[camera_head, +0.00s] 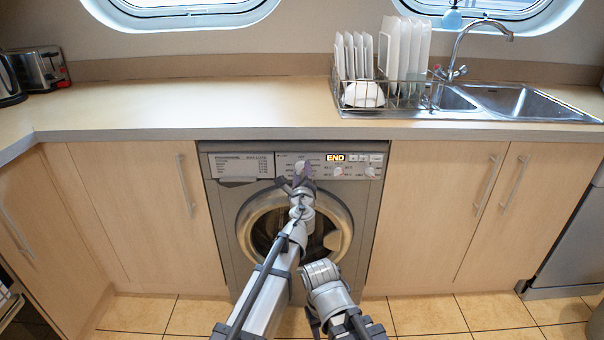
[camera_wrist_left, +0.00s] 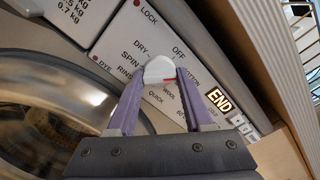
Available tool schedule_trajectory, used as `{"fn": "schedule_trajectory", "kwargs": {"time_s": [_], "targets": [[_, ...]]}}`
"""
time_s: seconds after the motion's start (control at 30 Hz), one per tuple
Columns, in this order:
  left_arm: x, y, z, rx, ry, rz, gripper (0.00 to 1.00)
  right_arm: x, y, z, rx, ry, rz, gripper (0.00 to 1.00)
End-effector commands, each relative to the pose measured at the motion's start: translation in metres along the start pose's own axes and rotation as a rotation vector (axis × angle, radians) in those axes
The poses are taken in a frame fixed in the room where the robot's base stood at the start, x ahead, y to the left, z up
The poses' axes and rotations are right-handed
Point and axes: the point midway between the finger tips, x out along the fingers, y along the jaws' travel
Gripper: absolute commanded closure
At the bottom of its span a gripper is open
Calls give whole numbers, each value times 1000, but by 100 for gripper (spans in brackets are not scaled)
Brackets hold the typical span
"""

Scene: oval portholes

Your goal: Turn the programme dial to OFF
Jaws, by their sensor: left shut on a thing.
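The washing machine (camera_head: 222,215) stands under the worktop with its round door shut. Its display (camera_head: 335,157) reads END, and it also shows in the left wrist view (camera_wrist_left: 219,99). My left gripper (camera_head: 302,171) is at the control panel, and its purple fingers are shut on the white programme dial (camera_wrist_left: 159,68). The dial's red mark is on its right side, near the partly hidden cotton label. The OFF label (camera_wrist_left: 179,51) is printed just above and to the right of the dial. Parts of my right arm show low in the head view, but its fingertips do not.
Two more knobs (camera_head: 370,171) (camera_head: 338,171) sit to the right on the panel. The worktop (camera_head: 200,105) overhangs above it. A dish rack (camera_head: 375,112) with plates and a sink (camera_head: 515,100) are at the right. Wooden cupboards (camera_head: 425,215) flank the machine.

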Motion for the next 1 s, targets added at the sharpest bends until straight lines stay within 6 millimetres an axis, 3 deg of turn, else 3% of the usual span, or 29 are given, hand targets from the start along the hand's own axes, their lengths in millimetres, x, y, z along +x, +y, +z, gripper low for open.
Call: {"fn": "schedule_trajectory", "kwargs": {"time_s": [0.7, 1.0], "targets": [[0, -1, 0, -526, -1, 1, 100, -1, 0, 0, 0, 0, 0, 50], [-1, -1, 1, -665, -1, 1, 100, -1, 0, 0, 0, 0, 0, 50]]}}
